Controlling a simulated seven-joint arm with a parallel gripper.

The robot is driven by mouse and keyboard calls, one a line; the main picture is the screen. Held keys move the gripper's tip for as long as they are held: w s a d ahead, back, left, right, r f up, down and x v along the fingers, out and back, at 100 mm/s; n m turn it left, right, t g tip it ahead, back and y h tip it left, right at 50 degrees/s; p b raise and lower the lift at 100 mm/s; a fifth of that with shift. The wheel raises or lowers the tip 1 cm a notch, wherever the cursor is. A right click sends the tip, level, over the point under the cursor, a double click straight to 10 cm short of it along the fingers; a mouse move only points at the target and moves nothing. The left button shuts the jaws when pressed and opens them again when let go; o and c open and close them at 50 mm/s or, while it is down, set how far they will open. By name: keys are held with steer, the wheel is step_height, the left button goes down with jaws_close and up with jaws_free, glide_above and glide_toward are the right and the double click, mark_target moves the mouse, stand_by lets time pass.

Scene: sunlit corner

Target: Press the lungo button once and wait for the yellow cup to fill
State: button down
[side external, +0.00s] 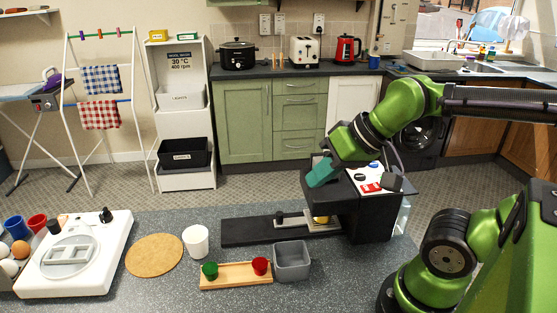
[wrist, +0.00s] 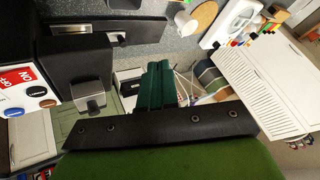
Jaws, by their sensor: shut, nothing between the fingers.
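The black coffee machine (side external: 372,222) stands on the grey worktop, with a small yellow cup (side external: 320,219) on the tray under its front. In the wrist view the machine (wrist: 78,62) fills the left side. Its sloped top panel carries a red and white label (wrist: 17,78) and several round buttons; a dark button (wrist: 37,91) and a blue button (wrist: 47,103) show there. The lettering is too small to tell which is lungo. My gripper (side external: 318,176) has teal fingers, shut and empty, beside the front upper part of the machine. The cup's contents are hidden.
A wooden tray (side external: 235,283) with a green pod (side external: 210,270) and a red pod (side external: 260,266) lies in front, beside a grey bin (side external: 292,261). A white cup (side external: 196,242), cork mat (side external: 154,256) and white appliance (side external: 110,250) stand further left.

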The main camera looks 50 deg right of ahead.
mark_target(363, 175)
steer(key=shift+d, duration=0.15)
steer(key=d+m, duration=0.2)
steer(key=d, duration=0.1)
steer(key=w+d+f+m+g, duration=0.1)
steer(key=d+m, duration=0.1)
steer(key=d, duration=0.1)
steer(key=d+f+m+g, duration=0.1)
steer(key=d+m, duration=0.2)
steer(key=shift+w+d+h, duration=0.25)
steer(key=shift+d+h, duration=0.1)
steer(key=shift+h, duration=0.05)
steer(key=d+m, duration=0.2)
steer(key=m, duration=0.1)
steer(key=s+d+m+y, duration=0.1)
steer(key=d+m, duration=0.1)
steer(key=m, duration=0.1)
steer(key=d+m+g, duration=0.1)
steer(key=d+m, duration=0.1)
steer(key=m, duration=0.1)
steer(key=shift+s+d+f+y, duration=0.2)
steer(key=shift+s+d+y, duration=0.1)
steer(key=shift+d, duration=0.05)
steer(key=s+d+r+m+t+y, duration=0.1)
steer(key=d+r+m+y, duration=0.2)
steer(key=m, duration=1.2)
steer(key=shift+d+r+t+y, duration=0.3)
steer(key=shift+r+y, duration=0.4)
steer(key=shift+r, duration=0.25)
steer(key=shift+f, duration=4.45)
steer(key=shift+f, duration=0.1)
